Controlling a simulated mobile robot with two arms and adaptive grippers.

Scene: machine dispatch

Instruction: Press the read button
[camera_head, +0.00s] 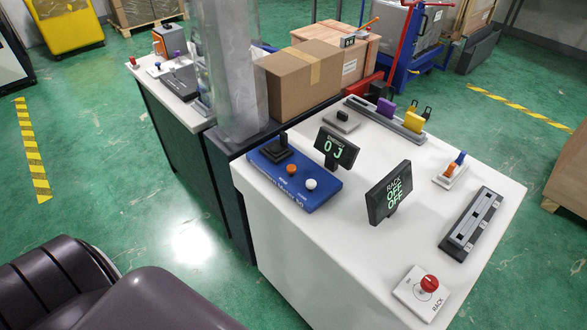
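A blue meter box (270,176) sits on the near left corner of the white table. It carries a black block (277,147), an orange button (291,169) and a white button (310,184). The small labels by these buttons are too small to read, so I cannot tell which is the read button. Neither of my grippers is in view; dark rounded parts that look like mine fill the bottom left corner.
A "RACK OFF OFF" display (388,192) and a red rotary knob (429,284) stand on the white table (328,229). A grey slotted rack (472,224) lies at its right. A cardboard box (302,78) and a clear column (232,70) stand behind. Green floor is free at left.

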